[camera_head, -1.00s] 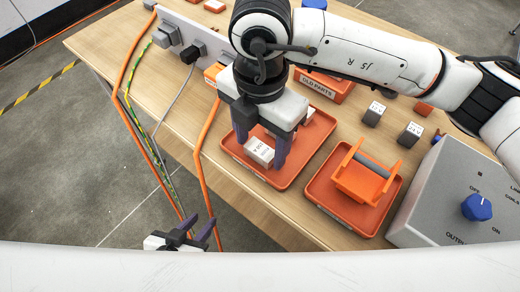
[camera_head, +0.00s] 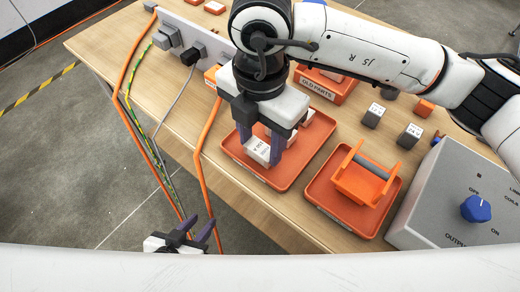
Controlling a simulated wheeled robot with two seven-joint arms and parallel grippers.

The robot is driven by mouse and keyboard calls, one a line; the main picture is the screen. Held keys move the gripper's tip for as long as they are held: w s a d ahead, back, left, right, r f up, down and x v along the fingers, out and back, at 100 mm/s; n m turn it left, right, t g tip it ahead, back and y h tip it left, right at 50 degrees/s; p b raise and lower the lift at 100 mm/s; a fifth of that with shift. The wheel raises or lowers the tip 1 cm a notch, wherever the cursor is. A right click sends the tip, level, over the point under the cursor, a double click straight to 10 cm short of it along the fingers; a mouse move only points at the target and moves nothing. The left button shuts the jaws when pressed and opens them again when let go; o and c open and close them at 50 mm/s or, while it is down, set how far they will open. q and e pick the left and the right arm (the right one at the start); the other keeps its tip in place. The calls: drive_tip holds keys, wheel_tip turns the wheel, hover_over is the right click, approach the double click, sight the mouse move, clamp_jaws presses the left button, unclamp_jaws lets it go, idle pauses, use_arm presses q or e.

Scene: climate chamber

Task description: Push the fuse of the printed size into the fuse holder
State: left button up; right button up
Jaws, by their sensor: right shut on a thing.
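My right gripper (camera_head: 262,148) points down over an orange tray (camera_head: 290,176) and is shut on a white printed fuse (camera_head: 257,150). Part of the fuse is hidden by the fingers, and its print is too small to read surely. An orange holder with upright end walls and a grey cylinder (camera_head: 369,167) across it, perhaps the fuse holder (camera_head: 356,186), sits in a second orange tray (camera_head: 320,189) to the right. My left gripper (camera_head: 187,226) is empty and open at the bottom, off the table's near edge.
Two dark grey blocks with white printed tops (camera_head: 373,115) (camera_head: 410,135) stand behind the second tray. An orange OLD PARTS bin (camera_head: 322,86) is behind the arm. A grey box with a blue knob (camera_head: 475,208) stands at the right. Orange cables (camera_head: 203,165) hang at the left.

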drive_tip(key=shift+r+p, duration=1.05)
drive_tip(key=shift+r, duration=1)
